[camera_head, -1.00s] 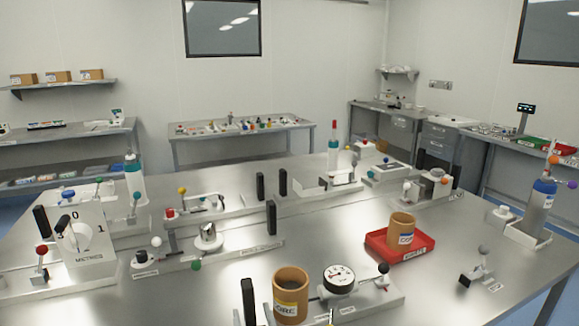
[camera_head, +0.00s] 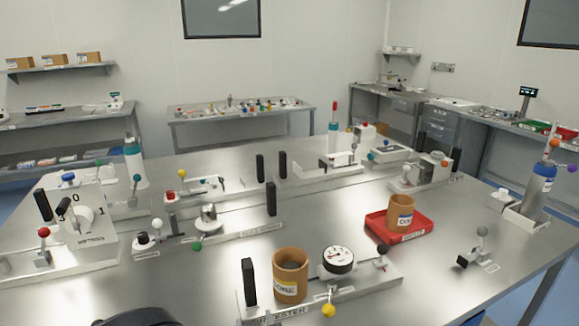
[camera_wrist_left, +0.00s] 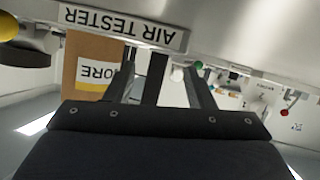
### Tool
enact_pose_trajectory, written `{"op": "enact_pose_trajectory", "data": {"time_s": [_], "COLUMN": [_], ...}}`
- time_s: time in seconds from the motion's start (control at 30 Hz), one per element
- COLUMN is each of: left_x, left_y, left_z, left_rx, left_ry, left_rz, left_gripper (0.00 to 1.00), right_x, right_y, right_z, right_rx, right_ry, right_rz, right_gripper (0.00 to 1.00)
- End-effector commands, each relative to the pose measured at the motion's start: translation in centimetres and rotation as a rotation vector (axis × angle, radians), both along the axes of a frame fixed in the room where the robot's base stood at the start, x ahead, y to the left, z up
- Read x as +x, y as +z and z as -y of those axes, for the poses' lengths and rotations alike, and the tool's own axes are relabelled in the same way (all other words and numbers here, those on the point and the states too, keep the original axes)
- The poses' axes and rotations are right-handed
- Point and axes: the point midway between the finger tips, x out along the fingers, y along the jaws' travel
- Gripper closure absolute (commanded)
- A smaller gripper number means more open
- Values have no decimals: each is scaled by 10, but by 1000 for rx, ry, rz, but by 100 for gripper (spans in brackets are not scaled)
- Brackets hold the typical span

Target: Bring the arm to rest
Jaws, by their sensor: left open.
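A dark rounded part of my left gripper or arm (camera_head: 140,318) shows at the bottom edge of the head view, left of the air tester stand (camera_head: 325,292). In the left wrist view, which looks upside down, my left gripper (camera_wrist_left: 162,75) has its two dark fingers apart. A black upright post (camera_wrist_left: 155,78) appears beyond and between them. I cannot see anything held. The same black post (camera_head: 249,281) stands on the left of the air tester in the head view, apart from the dark part. My right gripper is not in view.
The air tester carries a brown core (camera_head: 290,275), a dial gauge (camera_head: 338,260) and a yellow knob (camera_head: 328,310). A red tray (camera_head: 410,232) holds another brown core (camera_head: 401,211).

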Motion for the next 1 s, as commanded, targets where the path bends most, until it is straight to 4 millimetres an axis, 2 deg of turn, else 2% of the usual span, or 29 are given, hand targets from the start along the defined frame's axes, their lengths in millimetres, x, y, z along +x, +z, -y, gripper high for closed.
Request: {"op": "enact_pose_trajectory", "data": {"time_s": [0.1,0.17,0.27,0.43,0.6,0.8,0.9,1.0], "left_x": [-6,-12,-26,-65,-124,-190,-211,-222], "left_y": [-10,-9,3,40,67,65,61,58], "left_z": [-5,-4,-7,-28,-66,-110,-124,-131], "left_rx": [-215,-307,-441,-589,-560,-411,-357,-328], "left_ry": [-64,-111,-198,-366,-474,-448,-410,-388], "left_rz": [-179,-247,-336,-427,-484,-581,-625,-652], "left_gripper": [51,51,51,51,51,51,51,51], "right_x": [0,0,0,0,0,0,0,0], "right_y": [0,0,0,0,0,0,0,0], "right_z": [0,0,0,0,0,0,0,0], "right_rx": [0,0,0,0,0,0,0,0], "right_ry": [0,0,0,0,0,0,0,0], "right_rz": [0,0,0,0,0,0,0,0], "right_gripper": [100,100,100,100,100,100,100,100]}}
